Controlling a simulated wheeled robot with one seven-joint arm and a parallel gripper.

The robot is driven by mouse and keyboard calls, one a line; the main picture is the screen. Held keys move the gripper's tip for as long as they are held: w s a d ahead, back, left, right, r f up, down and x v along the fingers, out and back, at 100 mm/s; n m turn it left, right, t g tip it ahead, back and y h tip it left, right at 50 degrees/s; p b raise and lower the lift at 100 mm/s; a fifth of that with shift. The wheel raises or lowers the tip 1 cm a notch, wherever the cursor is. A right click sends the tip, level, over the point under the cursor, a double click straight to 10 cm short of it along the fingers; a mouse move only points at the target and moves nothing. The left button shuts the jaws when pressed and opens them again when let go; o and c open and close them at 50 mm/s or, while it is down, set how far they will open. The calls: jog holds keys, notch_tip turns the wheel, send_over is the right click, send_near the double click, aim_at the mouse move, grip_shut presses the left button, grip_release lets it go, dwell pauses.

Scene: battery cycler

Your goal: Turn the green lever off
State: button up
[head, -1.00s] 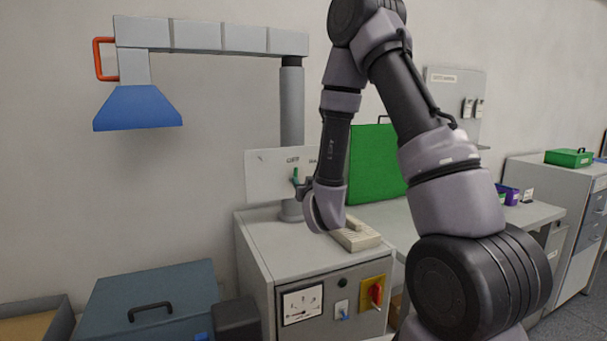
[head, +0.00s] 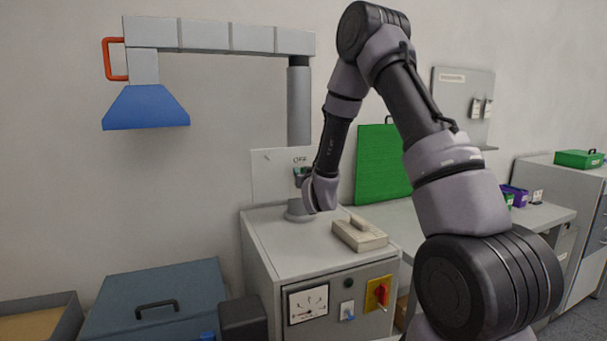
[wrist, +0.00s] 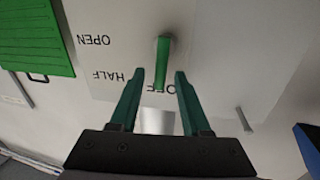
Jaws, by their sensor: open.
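The green lever (wrist: 162,62) shows in the wrist view on a pale plate (wrist: 105,75) lettered OPEN, HALF and OFF, which appears upside down there. The lever's lower end covers part of the OFF lettering. My gripper (wrist: 158,76) is open, with one green finger on each side of the lever's lower end. I cannot tell whether either finger touches it. In the head view my gripper (head: 302,171) is at the plate (head: 275,168), just below the OFF lettering, and it largely hides the lever.
A grey cabinet (head: 290,240) with a beige device (head: 360,235) on top stands below my gripper. A grey post (head: 298,105) rises behind the plate to an overhead arm with a blue hood (head: 147,108). A green panel (head: 381,165) stands to the right.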

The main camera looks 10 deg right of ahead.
grip_shut()
jog(key=shift+a+n, duration=0.15)
jog(key=shift+n, duration=0.45)
grip_release()
jog(key=shift+s, duration=0.1)
jog(key=s, duration=1)
jog(key=shift+s+f, duration=0.15)
jog(key=shift+s, duration=0.25)
